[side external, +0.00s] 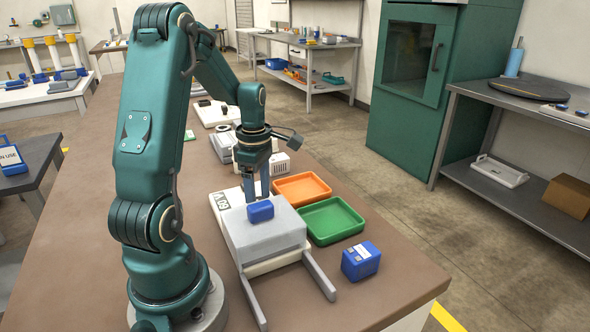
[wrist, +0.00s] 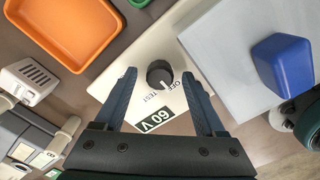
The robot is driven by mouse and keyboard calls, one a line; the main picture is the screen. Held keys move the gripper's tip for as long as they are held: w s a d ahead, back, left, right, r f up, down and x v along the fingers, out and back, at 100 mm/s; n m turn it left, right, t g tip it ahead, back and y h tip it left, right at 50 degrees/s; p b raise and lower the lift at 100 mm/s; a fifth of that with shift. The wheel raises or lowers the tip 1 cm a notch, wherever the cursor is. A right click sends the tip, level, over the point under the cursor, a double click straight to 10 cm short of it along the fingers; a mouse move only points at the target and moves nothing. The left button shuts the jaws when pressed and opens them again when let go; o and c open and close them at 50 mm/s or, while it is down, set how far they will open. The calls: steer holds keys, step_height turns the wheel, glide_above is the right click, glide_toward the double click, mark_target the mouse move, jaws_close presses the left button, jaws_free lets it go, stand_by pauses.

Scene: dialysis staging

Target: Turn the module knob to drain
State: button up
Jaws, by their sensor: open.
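A dark round knob (wrist: 160,74) with a white pointer mark sits on a pale panel (wrist: 128,101) in the wrist view. Printing near the knob reads OFF and TEST, and a dark green label (wrist: 160,117) reads 60 V. I see no drain marking. The pointer aims toward the lower right of the picture. My gripper (wrist: 158,76) is open, with one finger to each side of the knob and gaps between. In the side view my gripper (side external: 257,190) points down over the panel (side external: 219,206), behind a grey box; the knob is hidden there.
The grey box (side external: 265,238) with a blue block (side external: 260,211) on top stands close beside the panel. An orange tray (side external: 302,188) and a green tray (side external: 331,220) lie to the right. A blue box (side external: 360,261) stands at the front right. White devices (side external: 222,146) stand behind.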

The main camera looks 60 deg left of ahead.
jaws_close()
steer(key=shift+m, duration=0.3)
steer(key=m, duration=1.1)
steer(key=shift+m, duration=0.3)
steer(key=m, duration=1.1)
steer(key=shift+m, duration=0.5)
